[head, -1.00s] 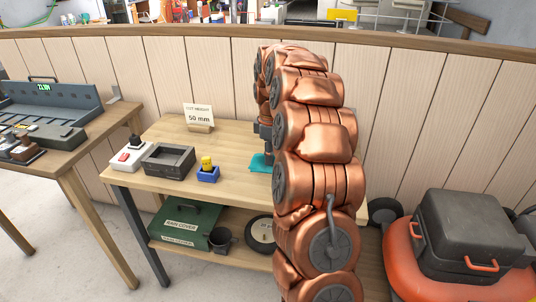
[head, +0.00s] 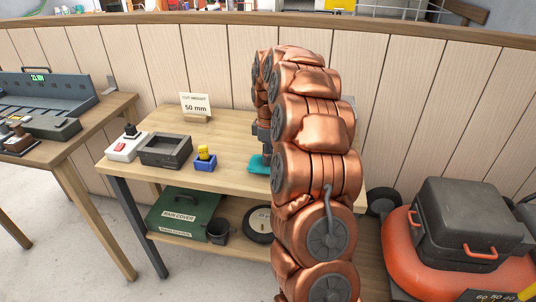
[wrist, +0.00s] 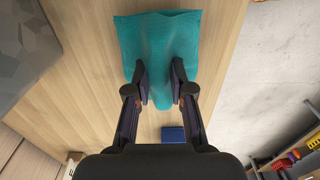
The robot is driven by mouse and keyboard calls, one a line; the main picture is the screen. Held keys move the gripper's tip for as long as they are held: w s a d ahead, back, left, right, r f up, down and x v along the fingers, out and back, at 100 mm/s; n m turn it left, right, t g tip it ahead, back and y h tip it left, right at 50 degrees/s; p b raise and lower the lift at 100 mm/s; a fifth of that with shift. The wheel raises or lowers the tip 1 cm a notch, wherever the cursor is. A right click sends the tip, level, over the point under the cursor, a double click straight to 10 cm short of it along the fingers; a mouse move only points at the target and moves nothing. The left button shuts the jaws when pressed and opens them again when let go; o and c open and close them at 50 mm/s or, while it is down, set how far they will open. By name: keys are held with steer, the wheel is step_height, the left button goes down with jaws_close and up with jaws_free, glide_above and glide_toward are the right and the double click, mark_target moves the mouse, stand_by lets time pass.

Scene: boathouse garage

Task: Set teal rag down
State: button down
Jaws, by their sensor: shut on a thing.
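The teal rag (wrist: 158,48) is held between the two fingers of my gripper (wrist: 160,85) in the wrist view. It is pinched at its near part and spreads flat beyond the fingertips, over the wooden bench top. In the head view the teal rag (head: 258,163) shows beside my arm, low at the bench top (head: 225,140); my arm hides part of it. I cannot tell whether the rag touches the wood. My gripper (head: 263,150) is mostly hidden by my arm in the head view.
On the bench are a blue holder (head: 205,162) with a yellow item, a dark open tray (head: 166,150), a switch box (head: 125,147) and a 50 mm sign (head: 196,105). A green box (head: 185,215) sits on the lower shelf. An orange machine (head: 405,245) stands right.

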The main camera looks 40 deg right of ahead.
steer(key=shift+f, duration=0.1)
steer(key=shift+f+b, duration=0.3)
steer(key=shift+f, duration=0.35)
steer(key=shift+f, duration=0.25)
stand_by(0.6)
steer(key=c, duration=0.9)
jaws_free()
steer(key=shift+c, duration=0.2)
steer(key=c, duration=0.4)
